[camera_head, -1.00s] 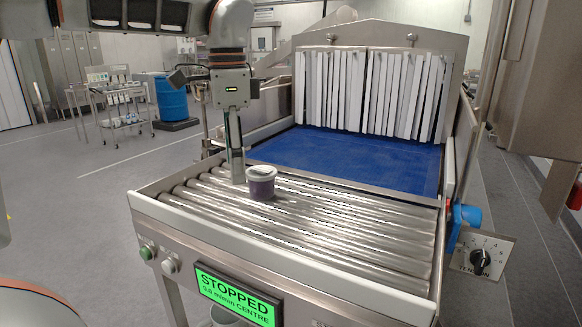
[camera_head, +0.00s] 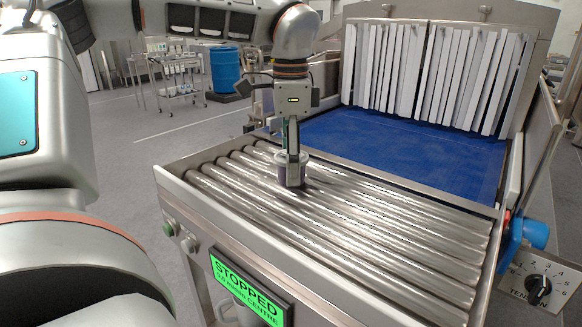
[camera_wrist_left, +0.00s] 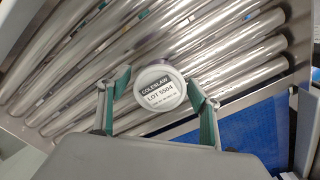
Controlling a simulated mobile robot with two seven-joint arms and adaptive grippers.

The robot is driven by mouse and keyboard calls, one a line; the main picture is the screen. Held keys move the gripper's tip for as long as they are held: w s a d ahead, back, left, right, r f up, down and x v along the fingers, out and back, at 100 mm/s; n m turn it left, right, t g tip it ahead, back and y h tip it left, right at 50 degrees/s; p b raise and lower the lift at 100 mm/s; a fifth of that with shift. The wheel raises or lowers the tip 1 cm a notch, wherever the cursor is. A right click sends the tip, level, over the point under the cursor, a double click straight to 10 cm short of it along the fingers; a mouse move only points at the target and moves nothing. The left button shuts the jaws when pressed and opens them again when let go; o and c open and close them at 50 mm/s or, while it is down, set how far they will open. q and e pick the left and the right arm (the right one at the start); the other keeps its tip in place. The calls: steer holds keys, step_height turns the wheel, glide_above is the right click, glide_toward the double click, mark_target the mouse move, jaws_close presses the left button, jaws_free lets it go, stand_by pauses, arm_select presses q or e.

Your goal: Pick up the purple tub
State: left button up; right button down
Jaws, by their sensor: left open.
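The purple tub (camera_head: 281,173) stands upright on the metal rollers, partly hidden behind my left gripper in the head view. In the left wrist view its round white lid (camera_wrist_left: 158,88) reads "COLESLAW LOT 5504". My left gripper (camera_head: 291,178) points down at the tub. In the wrist view its two green-edged fingers (camera_wrist_left: 159,97) are open, one on each side of the lid. I cannot tell whether either finger touches the tub. My right gripper is not in view.
The roller table (camera_head: 400,215) has a raised metal edge and is otherwise clear. A blue belt (camera_head: 415,150) leads to white strip curtains (camera_head: 440,75). A green "STOPPED" display (camera_head: 247,292) and a tension dial (camera_head: 538,290) sit on the near side.

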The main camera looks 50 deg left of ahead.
arm_select(q)
steer(key=shift+f, duration=0.45)
steer(key=shift+w+f, duration=0.1)
steer(key=c, duration=1.2)
step_height(320, 180, up, 20)
steer(key=shift+r+p, duration=0.1)
steer(key=shift+p, duration=1.1)
